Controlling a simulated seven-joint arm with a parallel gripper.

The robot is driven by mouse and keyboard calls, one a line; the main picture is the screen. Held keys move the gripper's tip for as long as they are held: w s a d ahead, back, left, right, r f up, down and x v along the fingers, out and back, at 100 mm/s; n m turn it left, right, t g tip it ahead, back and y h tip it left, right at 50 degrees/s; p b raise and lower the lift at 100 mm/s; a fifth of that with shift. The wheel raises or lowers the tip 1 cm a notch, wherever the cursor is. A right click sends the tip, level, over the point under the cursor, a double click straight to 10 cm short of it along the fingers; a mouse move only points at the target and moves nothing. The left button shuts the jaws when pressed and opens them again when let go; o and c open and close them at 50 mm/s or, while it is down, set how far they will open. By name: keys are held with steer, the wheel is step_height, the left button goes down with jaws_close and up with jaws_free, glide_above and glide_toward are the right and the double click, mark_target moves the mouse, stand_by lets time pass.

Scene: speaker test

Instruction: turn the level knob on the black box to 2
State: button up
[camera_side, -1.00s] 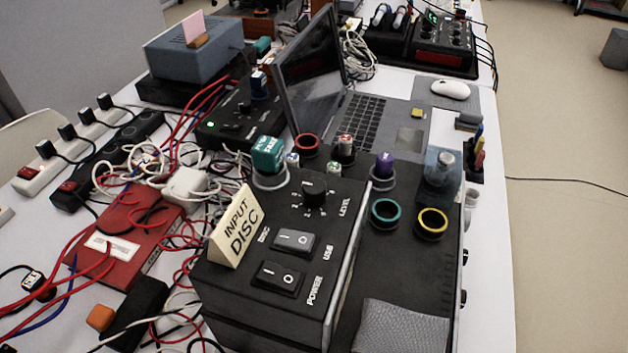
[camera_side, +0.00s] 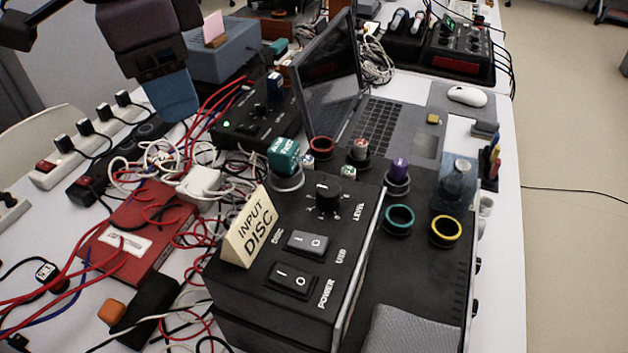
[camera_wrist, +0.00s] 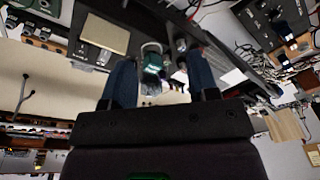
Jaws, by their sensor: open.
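The black box (camera_side: 262,278) stands in the middle of the side view, with a cream sign reading INPUT DISC (camera_side: 249,229) on its left edge. Its black level knob (camera_side: 327,192) sits on top near the back, beside the LEVEL label, with small numbers around it. Two rocker switches (camera_side: 308,243) are in front of the knob. My gripper (camera_side: 178,103) is at the upper left of the side view, high and well apart from the box. In the wrist view its two blue fingers (camera_wrist: 160,82) are spread with nothing held between them. The knob's exact setting is too small to read.
A teal-capped piece (camera_side: 284,157) stands just behind the box's left back corner. An open laptop (camera_side: 385,125) is behind it. Coloured rings, such as a yellow one (camera_side: 446,230), lie to the right. Red and white cables and a red box (camera_side: 140,235) crowd the left.

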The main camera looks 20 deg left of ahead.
mark_target(329, 189)
steer(key=w+d+f+m, duration=0.1)
steer(key=d+m, duration=0.1)
steer(key=d, duration=0.3)
steer(key=w+d+f+m, duration=0.1)
steer(key=d+m, duration=0.1)
steer(key=d, duration=0.3)
steer(key=w+d+f+m+g, duration=0.1)
steer(key=d+m, duration=0.1)
steer(key=d, duration=0.2)
steer(key=shift+w+d+f, duration=0.2)
steer(key=shift+d+f, duration=0.15)
steer(key=shift+d, duration=0.05)
step_height(329, 189, down, 9)
steer(key=m, duration=0.3)
steer(key=shift+w+d+r+y, duration=0.1)
steer(key=shift+w+r+y, duration=0.05)
steer(key=shift+y, duration=0.15)
steer(key=c, duration=0.9)
